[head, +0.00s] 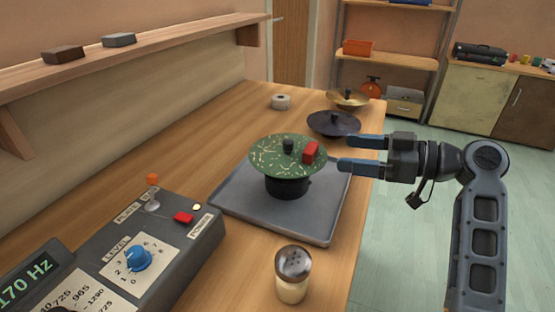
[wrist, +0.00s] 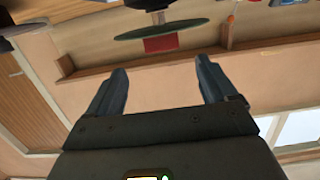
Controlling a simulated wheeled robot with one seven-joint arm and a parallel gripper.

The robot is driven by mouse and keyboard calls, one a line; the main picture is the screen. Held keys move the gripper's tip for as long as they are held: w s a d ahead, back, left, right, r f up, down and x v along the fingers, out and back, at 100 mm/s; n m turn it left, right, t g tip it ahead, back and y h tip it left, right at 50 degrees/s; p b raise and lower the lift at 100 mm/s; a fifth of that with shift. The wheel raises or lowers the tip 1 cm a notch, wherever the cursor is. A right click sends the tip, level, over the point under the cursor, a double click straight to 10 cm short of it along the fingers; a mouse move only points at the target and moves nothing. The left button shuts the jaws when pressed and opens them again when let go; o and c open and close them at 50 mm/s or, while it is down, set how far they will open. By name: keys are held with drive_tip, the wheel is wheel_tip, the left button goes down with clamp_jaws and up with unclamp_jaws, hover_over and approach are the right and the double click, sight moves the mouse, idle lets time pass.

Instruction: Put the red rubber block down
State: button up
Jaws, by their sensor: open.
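The red rubber block (head: 311,152) rests on the right part of a green speckled disc (head: 272,160), beside the disc's dark central knob (head: 288,146). The disc sits on a dark round stand (head: 287,187). My gripper (head: 340,152) is open and empty just to the right of the block, its two blue fingers pointing left toward it. In the wrist view the fingers (wrist: 162,62) are spread apart. The red block (wrist: 161,44) shows beyond them against the disc's edge (wrist: 160,31), with a gap between.
The stand is on a grey tray (head: 235,200). A shaker (head: 292,273) stands in front. A control box (head: 150,245) with a blue knob is at left. A dark lidded disc (head: 334,123), a brass one (head: 348,98) and a tape roll (head: 281,102) are behind. The table's right edge is below my gripper.

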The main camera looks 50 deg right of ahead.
sight(316, 149)
drive_tip(key=x, duration=0.3)
drive_tip(key=shift+w+a+r+p, duration=0.1)
drive_tip(key=shift+w+a+p, duration=0.15)
drive_tip(key=shift+p, duration=0.15)
drive_tip(key=shift+p+x, duration=0.55)
drive_tip(key=shift+x, duration=1.55)
drive_tip(key=c, duration=1.2)
